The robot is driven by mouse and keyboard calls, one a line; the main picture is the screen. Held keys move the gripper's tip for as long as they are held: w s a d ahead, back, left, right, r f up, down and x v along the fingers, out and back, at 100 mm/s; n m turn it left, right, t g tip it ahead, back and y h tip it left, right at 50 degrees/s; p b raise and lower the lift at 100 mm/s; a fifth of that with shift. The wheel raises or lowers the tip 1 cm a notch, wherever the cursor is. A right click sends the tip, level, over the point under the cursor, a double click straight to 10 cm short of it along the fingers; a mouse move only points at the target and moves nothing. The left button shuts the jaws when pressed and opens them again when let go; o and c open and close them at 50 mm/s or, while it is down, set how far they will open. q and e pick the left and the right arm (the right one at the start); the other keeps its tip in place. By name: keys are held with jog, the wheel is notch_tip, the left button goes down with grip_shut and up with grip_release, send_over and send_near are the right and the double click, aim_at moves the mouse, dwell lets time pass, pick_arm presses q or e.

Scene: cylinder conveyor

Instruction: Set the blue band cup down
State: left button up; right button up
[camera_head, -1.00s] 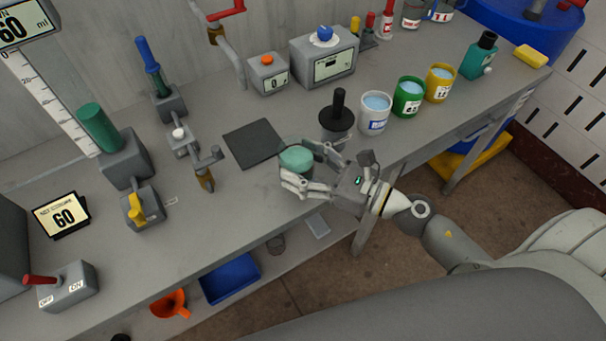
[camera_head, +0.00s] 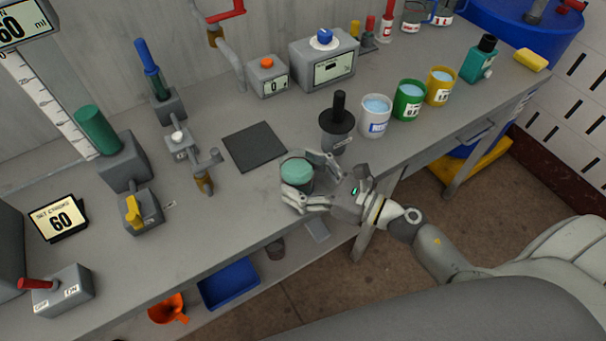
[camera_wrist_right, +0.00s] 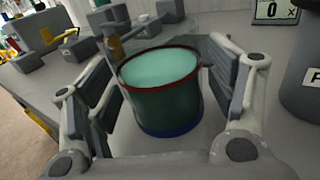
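The blue band cup (camera_head: 297,172) is near the bench's front edge, in front of the dark square mat (camera_head: 255,146). In the right wrist view, the cup (camera_wrist_right: 162,92) is upright, dark green with pale green contents, a red rim and a blue band at its base. It appears to stand on the bench, though base contact is hard to confirm. My right gripper (camera_head: 311,181) has its fingers around the cup, one on each side. In the wrist view, its fingers (camera_wrist_right: 165,95) are spread, with narrow gaps beside the cup. My left gripper is out of view.
A dark, black-handled vessel (camera_head: 337,124) stands right of the mat. White (camera_head: 375,117), green (camera_head: 408,101) and yellow (camera_head: 439,86) cups line the bench beyond it. A pipe with a brown end (camera_head: 204,182) stands left of the cup. The bench's front edge is close.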

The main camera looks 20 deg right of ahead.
dwell(0.3)
jog(key=shift+r, duration=0.15)
jog(key=b+v, duration=0.4)
jog(key=v, duration=0.8)
dwell(0.4)
